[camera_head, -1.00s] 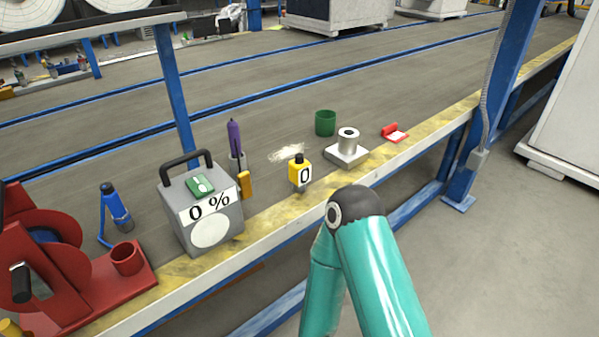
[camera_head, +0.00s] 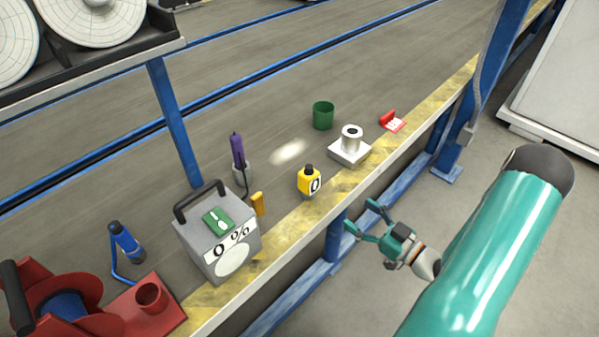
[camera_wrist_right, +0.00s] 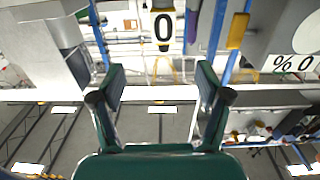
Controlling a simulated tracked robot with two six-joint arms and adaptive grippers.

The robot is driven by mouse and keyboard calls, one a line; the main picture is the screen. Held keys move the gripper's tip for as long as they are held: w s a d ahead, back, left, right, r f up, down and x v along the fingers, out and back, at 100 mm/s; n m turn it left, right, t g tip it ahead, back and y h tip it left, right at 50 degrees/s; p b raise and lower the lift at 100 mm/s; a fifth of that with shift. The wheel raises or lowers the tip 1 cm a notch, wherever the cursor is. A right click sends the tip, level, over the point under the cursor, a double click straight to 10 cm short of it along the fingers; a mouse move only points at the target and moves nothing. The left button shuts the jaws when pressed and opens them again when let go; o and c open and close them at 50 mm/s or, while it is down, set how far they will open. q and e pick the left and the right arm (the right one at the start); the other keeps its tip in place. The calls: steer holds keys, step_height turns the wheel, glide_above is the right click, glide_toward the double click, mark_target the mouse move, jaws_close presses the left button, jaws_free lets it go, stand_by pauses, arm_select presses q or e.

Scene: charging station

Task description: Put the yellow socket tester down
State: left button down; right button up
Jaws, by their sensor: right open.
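The yellow socket tester (camera_head: 309,181) with a black top and a "0" label stands on the bench near its yellow-striped front edge. It also shows in the right wrist view (camera_wrist_right: 163,30), at the top, beyond the fingers and between them. My right gripper (camera_head: 362,217) is open and empty. It is off the front edge of the bench, to the lower right of the tester and apart from it. Its two spread fingers also show in the right wrist view (camera_wrist_right: 160,98). My left gripper is not in view.
A grey box marked "0 %" (camera_head: 228,262) stands left of the tester, with a purple tool (camera_head: 237,150) behind. A metal spool on a base (camera_head: 349,151), a green cup (camera_head: 323,116) and a red item (camera_head: 391,121) are to the right. A blue post (camera_head: 176,125) rises behind the box.

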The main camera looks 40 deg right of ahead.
mark_target(315, 183)
steer(key=w, duration=0.7)
steer(key=w+a, duration=0.1)
steer(key=w, duration=0.3)
steer(key=shift+b, duration=0.4)
steer(key=shift+w+a+r+b, duration=0.1)
steer(key=shift+w+a+b, duration=0.1)
steer(key=shift+w, duration=1.3)
steer(key=shift+w+a+r+b, duration=0.1)
steer(key=shift+w+b, duration=0.05)
steer(key=shift+w, duration=1.3)
jaws_close()
steer(key=shift+r, duration=0.1)
step_height(315, 183, up, 20)
steer(key=p, duration=0.5)
steer(key=shift+p, duration=0.3)
